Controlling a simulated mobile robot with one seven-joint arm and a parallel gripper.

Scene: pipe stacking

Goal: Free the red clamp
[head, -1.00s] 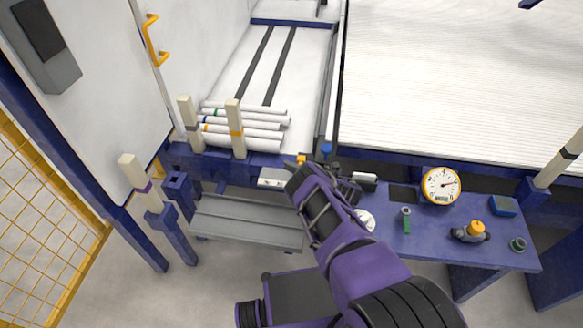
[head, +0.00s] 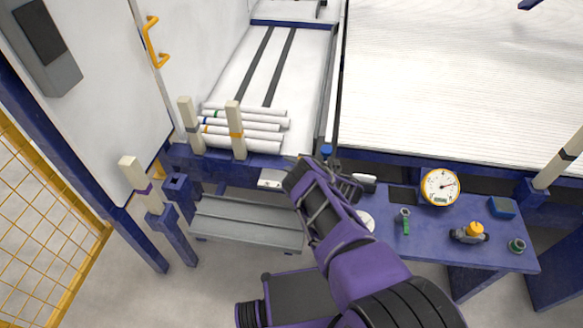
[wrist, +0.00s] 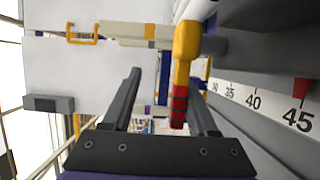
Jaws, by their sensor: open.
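A gap shows between the left finger and the clamp. In the head view my arm reaches to the rail beside the bench, and its wrist hides most of the clamp there.
A numbered scale (wrist: 254,102) with a red marker (wrist: 303,90) runs along the right of the wrist view. In the head view, white pipes (head: 240,130) lie behind posts. A blue bench (head: 440,232) holds a gauge (head: 440,187) and tools. A grey stepped tray (head: 245,222) sits below the rail.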

